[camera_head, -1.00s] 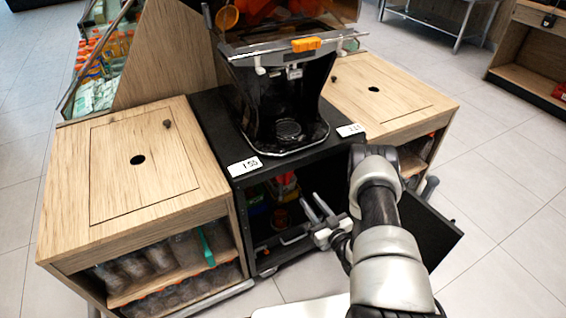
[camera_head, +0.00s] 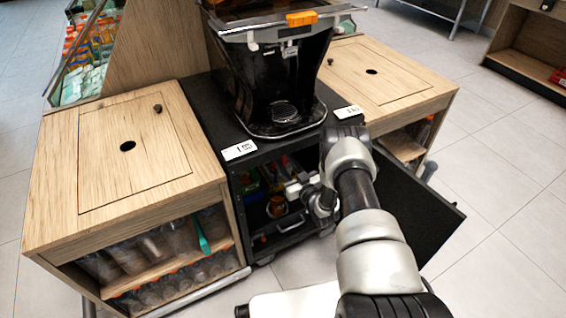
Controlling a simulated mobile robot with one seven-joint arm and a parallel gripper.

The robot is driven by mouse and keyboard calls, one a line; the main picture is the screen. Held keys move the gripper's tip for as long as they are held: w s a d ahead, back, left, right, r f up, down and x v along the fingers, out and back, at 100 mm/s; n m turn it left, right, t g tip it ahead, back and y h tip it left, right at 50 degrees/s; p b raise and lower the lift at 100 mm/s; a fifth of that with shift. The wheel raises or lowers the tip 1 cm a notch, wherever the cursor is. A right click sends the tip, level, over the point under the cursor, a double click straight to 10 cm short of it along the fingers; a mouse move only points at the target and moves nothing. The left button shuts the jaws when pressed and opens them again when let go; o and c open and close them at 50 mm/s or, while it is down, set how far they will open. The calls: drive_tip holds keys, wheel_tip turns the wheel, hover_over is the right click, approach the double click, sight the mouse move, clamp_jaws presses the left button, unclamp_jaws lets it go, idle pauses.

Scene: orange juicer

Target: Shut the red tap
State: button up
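I cannot pick out a red tap for certain. A small orange-red round thing (camera_head: 277,206) shows inside the open black cabinet (camera_head: 236,190) under the juicer; it is too small to tell what it is. The black juicer (camera_head: 262,85) stands on top of the cabinet. My gripper (camera_head: 293,187) is at the cabinet opening, just right of and above the orange-red thing in the picture. Its fingers are small and partly lost against the dark inside, so I cannot tell whether they are open or touching anything.
The cabinet's black door (camera_head: 415,205) stands open on the right, behind my arm. A wooden cabinet (camera_head: 95,215) with bottles stands on the left, another (camera_head: 400,100) on the right. Colourful items lie inside the black cabinet. Grey tiled floor is free in front and to the right.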

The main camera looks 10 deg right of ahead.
drive_tip(key=shift+x, duration=1.1)
clamp_jaws()
